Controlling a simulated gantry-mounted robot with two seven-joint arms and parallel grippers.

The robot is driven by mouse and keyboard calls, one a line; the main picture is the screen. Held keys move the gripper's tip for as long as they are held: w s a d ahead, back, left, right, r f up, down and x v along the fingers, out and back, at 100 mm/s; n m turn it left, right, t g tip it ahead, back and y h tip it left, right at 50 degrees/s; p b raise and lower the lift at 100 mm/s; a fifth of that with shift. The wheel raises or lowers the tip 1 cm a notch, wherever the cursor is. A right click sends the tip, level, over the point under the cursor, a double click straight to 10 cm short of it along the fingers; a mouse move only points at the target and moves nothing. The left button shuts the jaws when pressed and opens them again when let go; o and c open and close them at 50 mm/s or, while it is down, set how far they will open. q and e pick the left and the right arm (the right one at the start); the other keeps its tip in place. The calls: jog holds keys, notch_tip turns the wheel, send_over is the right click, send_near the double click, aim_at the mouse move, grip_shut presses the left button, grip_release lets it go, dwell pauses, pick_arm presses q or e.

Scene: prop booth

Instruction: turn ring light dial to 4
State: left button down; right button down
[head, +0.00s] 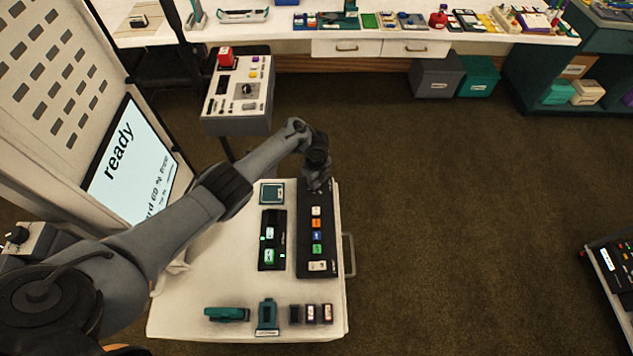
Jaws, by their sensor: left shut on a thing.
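My left arm reaches across from the left, and my left gripper (317,184) points down at the far end of a long black control panel (303,262). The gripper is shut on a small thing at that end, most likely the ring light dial. The gripper hides the dial, so its number and pointer cannot be read. Orange, blue, green and pale buttons run down the panel nearer to me. My right gripper is not in view.
The panel lies on a white cart top (210,285) beside a smaller black unit (271,240) with green lights. A teal stapler-like tool (227,314) and small blocks lie at the near edge. A grey console (238,92) stands beyond. Open floor lies to the right.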

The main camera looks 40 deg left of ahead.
pick_arm(q)
jog(key=m+b, duration=0.1)
jog(key=m, duration=0.1)
jog(key=m+b, duration=0.1)
jog(key=shift+f+m, duration=0.2)
jog(key=shift+m, duration=0.2)
jog(key=m+b, duration=0.3)
jog(key=m, duration=0.2)
jog(key=shift+r, duration=0.1)
jog(key=c, duration=0.8)
grip_release()
jog(key=shift+r, duration=0.15)
